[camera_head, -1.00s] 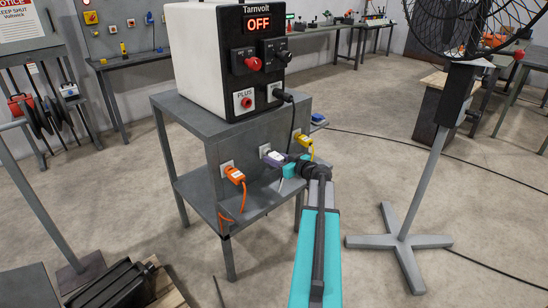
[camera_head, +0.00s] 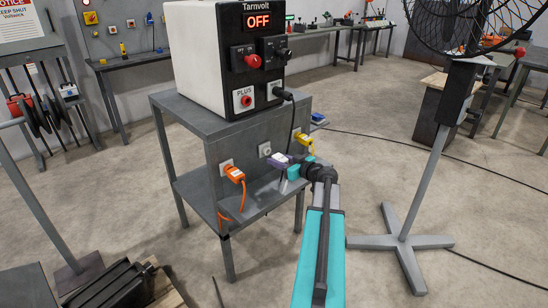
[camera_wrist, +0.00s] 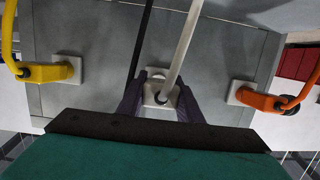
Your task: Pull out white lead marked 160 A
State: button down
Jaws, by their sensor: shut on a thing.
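My gripper (camera_head: 282,161) has purple fingers and is shut on the white lead's plug, just in front of the grey panel. In the wrist view the fingers (camera_wrist: 160,100) stand either side of the plug, and the white lead (camera_wrist: 184,45) runs up the picture from between them. A white socket plate (camera_head: 264,149) shows bare on the panel, apart from my gripper. An orange lead's plug (camera_head: 234,174) sits in the socket to its left, and a yellow lead's plug (camera_head: 304,139) in the one to its right. The 160 A marking is not readable.
The Tarnvolt box (camera_head: 222,60) on the grey stand (camera_head: 190,119) reads OFF. A black lead (camera_head: 289,125) hangs from it near my gripper. A fan on a cross-shaped foot (camera_head: 400,241) stands to the right. Open floor lies between the stand and the fan.

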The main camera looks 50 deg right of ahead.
jog(key=shift+s+a+f+b, duration=0.15)
jog(key=shift+s+b, duration=0.75)
jog(key=shift+s, duration=0.55)
jog(key=shift+s+a+f+b, duration=0.1)
jog(key=shift+s+b, duration=0.8)
jog(key=shift+s, duration=0.55)
